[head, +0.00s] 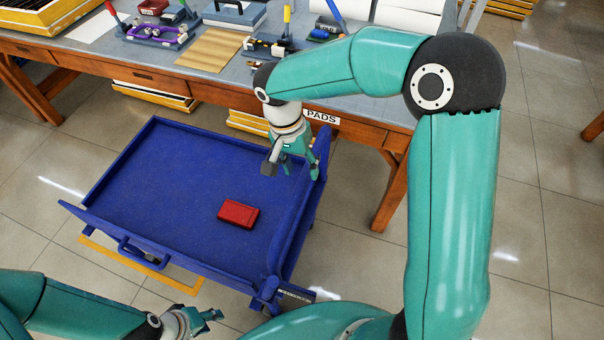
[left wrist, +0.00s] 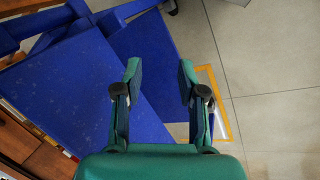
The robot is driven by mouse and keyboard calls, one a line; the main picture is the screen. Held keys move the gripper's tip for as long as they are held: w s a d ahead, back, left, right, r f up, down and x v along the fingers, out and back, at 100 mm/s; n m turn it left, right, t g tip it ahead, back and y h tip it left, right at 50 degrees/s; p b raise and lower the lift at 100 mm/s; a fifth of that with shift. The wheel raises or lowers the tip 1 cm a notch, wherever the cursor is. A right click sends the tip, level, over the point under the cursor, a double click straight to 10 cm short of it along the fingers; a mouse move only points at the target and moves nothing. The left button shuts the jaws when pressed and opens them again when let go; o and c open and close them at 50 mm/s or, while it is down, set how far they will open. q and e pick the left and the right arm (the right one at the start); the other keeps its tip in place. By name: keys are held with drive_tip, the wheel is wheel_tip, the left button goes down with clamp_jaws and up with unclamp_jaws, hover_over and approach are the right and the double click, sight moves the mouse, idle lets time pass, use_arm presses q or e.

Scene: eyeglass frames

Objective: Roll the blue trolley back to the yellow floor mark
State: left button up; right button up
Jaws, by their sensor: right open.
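The blue trolley (head: 165,190) stands on the floor in front of the wooden workbench, with a raised panel along its right side and a handle on its near side. The yellow floor mark (head: 140,265) shows as an outline along the trolley's near edge; the rest is hidden beneath it. My right gripper (head: 293,172) is open by the trolley's raised right panel; contact is unclear. My left gripper (head: 212,316) is low, nearer than the trolley's near edge. In the left wrist view it is open and empty (left wrist: 158,70), with the blue trolley (left wrist: 95,90) and yellow mark (left wrist: 226,125) beyond.
A red box (head: 238,214) lies on the trolley's deck. The workbench (head: 130,75) behind carries trays, tools and eyeglass frames. Its leg (head: 388,195) stands right of the trolley. Yellow-edged drawers or boxes (head: 150,95) sit under the bench. Tiled floor is clear at the left.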

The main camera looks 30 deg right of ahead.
drive_tip(key=shift+s+d+f, duration=0.1)
drive_tip(key=shift+f, duration=0.6)
drive_tip(key=shift+s+d+f, duration=0.1)
drive_tip(key=shift+f, duration=0.6)
drive_tip(key=shift+c, duration=0.2)
clamp_jaws()
